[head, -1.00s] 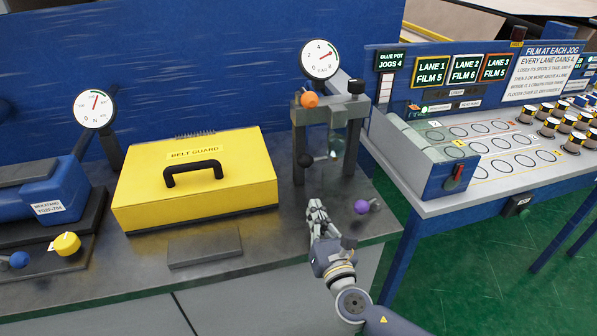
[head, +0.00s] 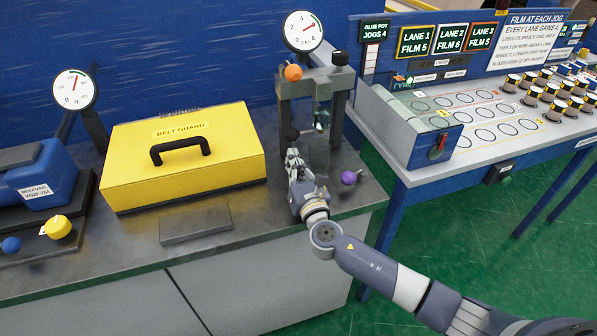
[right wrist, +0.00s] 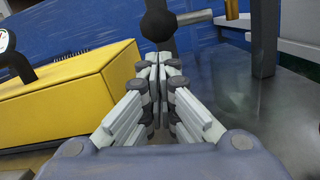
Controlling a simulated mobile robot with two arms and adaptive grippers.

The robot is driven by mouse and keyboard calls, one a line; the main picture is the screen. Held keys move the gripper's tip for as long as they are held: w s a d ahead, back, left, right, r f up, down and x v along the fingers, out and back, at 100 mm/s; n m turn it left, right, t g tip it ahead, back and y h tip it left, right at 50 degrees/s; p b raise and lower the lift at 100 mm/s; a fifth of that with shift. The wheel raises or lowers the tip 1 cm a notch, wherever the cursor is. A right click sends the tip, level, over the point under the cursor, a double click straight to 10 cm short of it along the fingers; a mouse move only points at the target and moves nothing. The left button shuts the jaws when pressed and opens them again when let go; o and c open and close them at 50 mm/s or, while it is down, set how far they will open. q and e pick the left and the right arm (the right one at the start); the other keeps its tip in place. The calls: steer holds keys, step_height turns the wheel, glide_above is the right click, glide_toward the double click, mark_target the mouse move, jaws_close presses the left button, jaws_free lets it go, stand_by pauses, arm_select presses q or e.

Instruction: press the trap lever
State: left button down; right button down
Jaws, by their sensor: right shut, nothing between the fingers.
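A grey frame (head: 340,92) with a clear bowl stands at the right end of the bench. A lever with a black ball end (head: 291,133) sticks out low on its front; I take this for the trap lever. The ball (right wrist: 158,25) and its grey rod also show in the right wrist view. My right gripper (head: 292,156) is shut and empty, its fingertips (right wrist: 158,62) just short of the ball and below it in the picture. Whether they touch it is hard to tell. My left gripper is in neither view.
The yellow belt guard box (head: 185,170) is close left of my right gripper. A purple knob (head: 348,177) is at its right, an orange knob (head: 293,72) atop the frame. A pressure gauge (head: 303,31) stands behind. A grey plate (head: 196,224) lies in front.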

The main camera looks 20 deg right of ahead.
steer(key=shift+w, duration=0.8)
steer(key=shift+w+r, duration=0.1)
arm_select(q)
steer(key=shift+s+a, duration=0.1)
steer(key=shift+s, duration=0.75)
arm_select(e)
steer(key=shift+a+r, duration=0.1)
steer(key=shift+a+r+m, duration=0.15)
steer(key=shift+m, duration=0.25)
